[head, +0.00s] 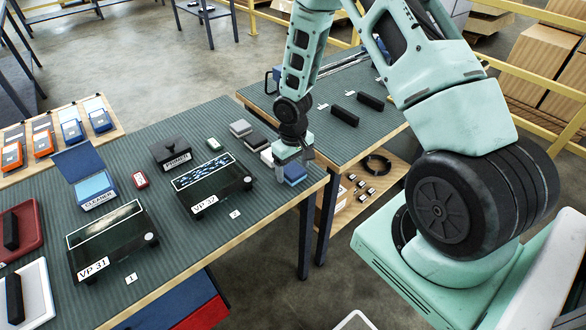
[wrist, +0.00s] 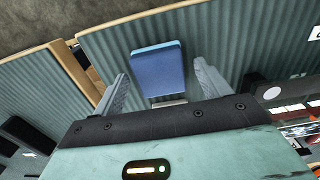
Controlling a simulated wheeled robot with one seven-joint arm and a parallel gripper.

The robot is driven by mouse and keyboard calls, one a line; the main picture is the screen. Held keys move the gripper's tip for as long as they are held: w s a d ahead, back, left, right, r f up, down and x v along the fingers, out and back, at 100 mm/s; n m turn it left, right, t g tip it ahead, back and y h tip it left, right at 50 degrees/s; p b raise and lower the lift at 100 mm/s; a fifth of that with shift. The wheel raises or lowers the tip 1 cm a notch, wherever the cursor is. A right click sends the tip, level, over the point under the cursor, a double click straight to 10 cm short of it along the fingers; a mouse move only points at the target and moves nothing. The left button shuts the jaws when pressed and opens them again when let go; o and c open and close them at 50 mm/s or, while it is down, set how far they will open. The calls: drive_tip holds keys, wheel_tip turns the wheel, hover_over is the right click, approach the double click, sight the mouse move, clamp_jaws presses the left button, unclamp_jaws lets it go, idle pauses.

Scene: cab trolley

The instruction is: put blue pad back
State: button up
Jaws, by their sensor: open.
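The blue pad (head: 295,173) lies on the ribbed green table top near its right edge. It also shows in the wrist view (wrist: 158,75), between and beyond the two fingers. My gripper (head: 293,158) points down over the pad in the head view, fingers spread, with nothing visibly clamped. The fingers stand apart on either side of the pad in the wrist view (wrist: 161,68).
White, black and grey pads (head: 241,128) lie in a row behind the blue pad. A black PRIMER box (head: 171,150) and the VP 32 panel (head: 222,190) stand to the left, the VP 31 panel (head: 120,255) farther left. A second table (head: 350,85) adjoins at right.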

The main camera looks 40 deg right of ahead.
sight(293, 170)
wheel_tip(293, 170, up, 11)
drive_tip(key=s+a+r+n, duration=0.2)
drive_tip(key=s+a+r, duration=0.15)
drive_tip(key=a, duration=0.35)
drive_tip(key=s+a+r+n, duration=0.1)
drive_tip(key=s+a+r, duration=0.2)
drive_tip(key=a+r, duration=0.35)
drive_tip(key=s+a+r+n, duration=0.2)
drive_tip(key=s+a, duration=0.3)
drive_tip(key=s, duration=0.4)
drive_tip(key=s+a+r+n, duration=0.2)
drive_tip(key=s+a, duration=0.4)
drive_tip(key=s, duration=0.2)
drive_tip(key=shift+s+r+y+b, duration=0.2)
drive_tip(key=shift+s+y+b, duration=0.1)
drive_tip(key=shift+s+b, duration=0.15)
